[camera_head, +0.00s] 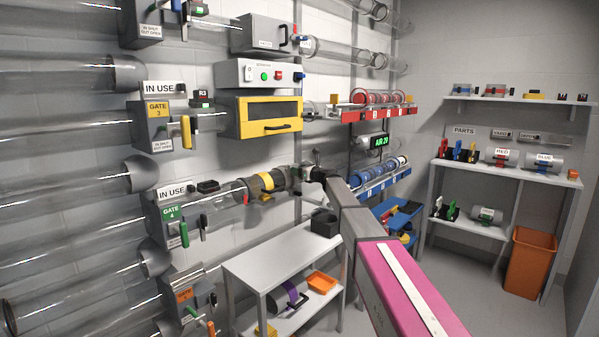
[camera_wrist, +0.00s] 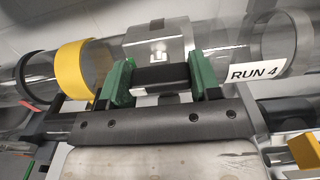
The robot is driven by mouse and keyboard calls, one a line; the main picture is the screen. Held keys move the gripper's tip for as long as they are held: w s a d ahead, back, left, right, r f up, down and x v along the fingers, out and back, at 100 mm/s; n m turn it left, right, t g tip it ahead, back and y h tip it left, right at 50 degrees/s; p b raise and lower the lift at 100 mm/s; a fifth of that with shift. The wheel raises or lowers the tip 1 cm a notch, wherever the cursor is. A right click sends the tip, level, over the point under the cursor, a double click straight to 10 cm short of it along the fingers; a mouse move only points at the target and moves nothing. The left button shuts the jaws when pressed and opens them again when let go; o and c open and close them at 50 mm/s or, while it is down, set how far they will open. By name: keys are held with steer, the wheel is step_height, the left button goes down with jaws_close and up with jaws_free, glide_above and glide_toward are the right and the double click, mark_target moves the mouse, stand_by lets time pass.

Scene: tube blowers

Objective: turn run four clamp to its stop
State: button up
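The run four clamp is a grey metal band (camera_wrist: 155,42) around a clear tube, with a black handle block (camera_wrist: 160,77). A white "RUN 4" label (camera_wrist: 254,73) is at right and a yellow ring (camera_wrist: 72,70) at left on the same tube. My gripper (camera_wrist: 162,80) has green fingers on both sides of the black handle, with no clear gap showing, so it looks shut on it. In the head view my gripper (camera_head: 308,173) is at the tube's right end, beside the yellow ring (camera_head: 267,182). The clamp is mostly hidden there.
The yellow-framed box (camera_head: 268,116) is above. A grey bench (camera_head: 275,257) stands below. Open floor lies at right.

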steer(key=shift+n, duration=0.4)
steer(key=n, duration=0.3)
steer(key=shift+n, duration=0.4)
steer(key=n, duration=1.3)
steer(key=shift+n, duration=0.3)
steer(key=o, duration=0.9)
